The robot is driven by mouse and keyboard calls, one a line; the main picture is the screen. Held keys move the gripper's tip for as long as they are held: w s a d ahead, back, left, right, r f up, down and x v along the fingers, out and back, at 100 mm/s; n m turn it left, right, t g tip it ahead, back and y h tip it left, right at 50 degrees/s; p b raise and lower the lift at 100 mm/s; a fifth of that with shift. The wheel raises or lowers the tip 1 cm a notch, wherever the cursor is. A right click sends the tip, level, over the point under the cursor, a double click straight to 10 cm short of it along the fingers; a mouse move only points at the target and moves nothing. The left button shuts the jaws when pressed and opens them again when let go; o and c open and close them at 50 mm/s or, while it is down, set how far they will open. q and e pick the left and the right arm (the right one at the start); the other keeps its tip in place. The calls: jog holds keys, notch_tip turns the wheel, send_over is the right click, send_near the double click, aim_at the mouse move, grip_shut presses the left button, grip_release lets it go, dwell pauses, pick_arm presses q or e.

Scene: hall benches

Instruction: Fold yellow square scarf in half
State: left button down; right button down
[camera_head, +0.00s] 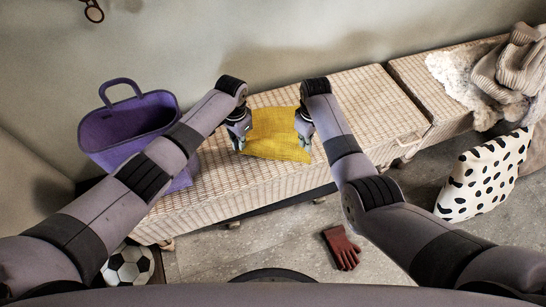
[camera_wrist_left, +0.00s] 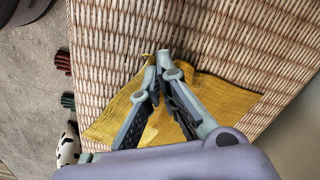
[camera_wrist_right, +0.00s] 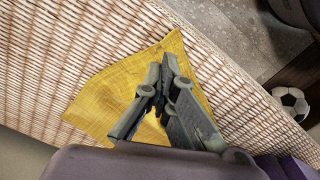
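The yellow scarf (camera_head: 276,133) lies on the wicker bench top between my two grippers in the head view. Whether cloth is pinched there is hidden.
The wicker bench (camera_head: 365,100) has free room right of the scarf. A purple bag (camera_head: 125,130) stands at the left. A second bench holds draped cloths (camera_head: 510,65). A dotted pillow (camera_head: 485,180), a red glove (camera_head: 341,247) and a football (camera_head: 128,266) are on the floor.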

jog(key=c, duration=2.3)
grip_release()
jog(key=shift+r, duration=0.2)
jog(key=o, duration=1.1)
